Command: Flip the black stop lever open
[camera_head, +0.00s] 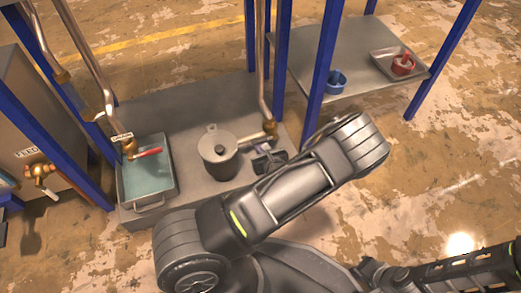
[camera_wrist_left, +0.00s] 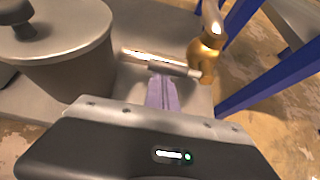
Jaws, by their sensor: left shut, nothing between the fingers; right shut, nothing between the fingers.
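A brass valve (camera_head: 270,127) sits at the foot of a vertical metal pipe, and a short horizontal pipe runs from it towards a grey lidded pot (camera_head: 219,154). In the left wrist view, the brass valve (camera_wrist_left: 205,55) is at upper right. In the head view my left gripper (camera_head: 262,149) is beside the pot, below the valve. My right gripper's fingers are not visible.
Blue posts (camera_head: 323,70) rise near the valve. A side table holds a blue cup (camera_head: 336,82) and a tray with a red object (camera_head: 403,64).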

